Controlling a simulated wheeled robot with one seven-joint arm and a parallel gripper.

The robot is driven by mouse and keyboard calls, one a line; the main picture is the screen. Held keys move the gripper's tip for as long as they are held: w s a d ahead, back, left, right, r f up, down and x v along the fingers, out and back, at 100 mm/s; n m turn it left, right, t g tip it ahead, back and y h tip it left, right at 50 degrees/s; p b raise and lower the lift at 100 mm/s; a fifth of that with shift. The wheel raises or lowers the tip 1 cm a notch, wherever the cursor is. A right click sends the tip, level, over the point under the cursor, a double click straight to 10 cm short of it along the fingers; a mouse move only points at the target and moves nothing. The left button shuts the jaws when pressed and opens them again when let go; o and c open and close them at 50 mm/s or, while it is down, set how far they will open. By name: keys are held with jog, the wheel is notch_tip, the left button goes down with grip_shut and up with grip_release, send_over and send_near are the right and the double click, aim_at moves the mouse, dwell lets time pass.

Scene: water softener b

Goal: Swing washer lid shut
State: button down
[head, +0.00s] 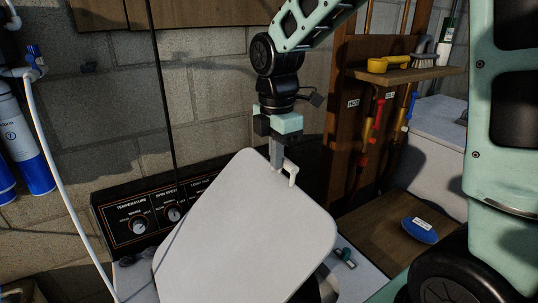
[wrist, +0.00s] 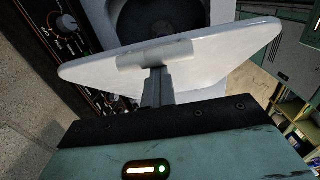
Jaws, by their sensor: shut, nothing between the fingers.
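The washer lid (head: 245,230) is a white, rounded panel that stands raised and tilted over the washer. In the wrist view the lid (wrist: 215,48) crosses the frame, with the dark drum opening (wrist: 165,18) showing beyond it. A white handle (head: 290,175) sticks out near the lid's upper edge; it also shows in the wrist view (wrist: 150,53). My gripper (head: 278,163) points down at that edge, its fingers together and empty. The fingertips (wrist: 155,75) are right at the handle; I cannot tell whether they touch it. The lid hides most of the washer top.
The black control panel (head: 140,220) with knobs stands behind the lid at left. A block wall is close behind.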

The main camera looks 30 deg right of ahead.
jog(key=shift+w+d+f, duration=0.1)
jog(key=shift+d, duration=0.8)
jog(key=d+f+b, duration=0.6)
jog(key=d+f, duration=0.2)
jog(key=f, duration=0.3)
jog(key=shift+f, duration=0.35)
